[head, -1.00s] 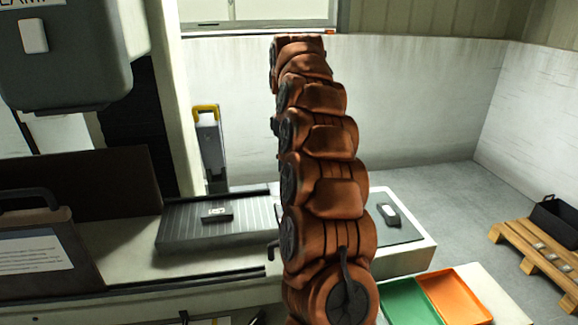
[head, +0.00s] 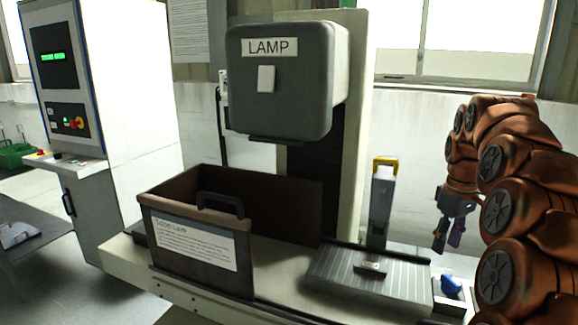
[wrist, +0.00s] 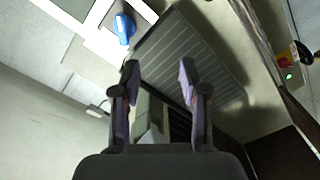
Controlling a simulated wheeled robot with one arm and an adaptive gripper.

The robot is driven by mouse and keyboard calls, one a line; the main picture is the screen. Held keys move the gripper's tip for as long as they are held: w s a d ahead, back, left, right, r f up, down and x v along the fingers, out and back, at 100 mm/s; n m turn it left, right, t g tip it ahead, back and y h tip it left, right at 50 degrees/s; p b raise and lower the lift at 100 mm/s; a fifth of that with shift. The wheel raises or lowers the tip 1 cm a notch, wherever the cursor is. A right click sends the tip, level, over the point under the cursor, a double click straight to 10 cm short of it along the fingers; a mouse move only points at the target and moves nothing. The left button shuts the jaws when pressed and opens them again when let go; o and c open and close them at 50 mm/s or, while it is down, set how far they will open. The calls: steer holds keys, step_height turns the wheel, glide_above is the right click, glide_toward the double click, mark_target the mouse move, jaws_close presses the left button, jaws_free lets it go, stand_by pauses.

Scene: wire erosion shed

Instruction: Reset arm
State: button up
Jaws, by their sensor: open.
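My arm, in orange-brown segments, stands at the right of the head view and bends over at its top. My gripper (head: 448,243) hangs from it, fingers pointing down, behind the right part of the machine bench. It is open, and in the wrist view the gap between its fingers (wrist: 158,78) holds nothing. A small blue object (head: 451,284) lies on the bench below the gripper; it also shows in the wrist view (wrist: 123,28), beyond the fingertips and apart from them.
A grey slotted plate (head: 340,272) with a small block (head: 370,268) lies on the bench. A yellow-topped grey post (head: 380,205) stands behind it. Further left are an open brown box (head: 190,243), a grey housing labelled LAMP (head: 290,95) and a control cabinet (head: 130,90).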

steer(key=s+a+f+m+g, duration=0.1)
steer(key=s+a+f, duration=0.2)
steer(key=s+a, duration=0.7)
steer(key=s+a+f+m, duration=0.15)
steer(key=s+a, duration=0.55)
steer(key=s, duration=0.7)
steer(key=s+f+m, duration=0.1)
steer(key=s+f, duration=0.2)
steer(key=s, duration=0.2)
steer(key=s+a+f+m+p, duration=0.1)
steer(key=s+f, duration=0.2)
steer(key=s, duration=0.3)
steer(key=shift+s+a+f+g, duration=0.2)
steer(key=shift+s+f+g, duration=0.05)
steer(key=shift+f+g, duration=0.15)
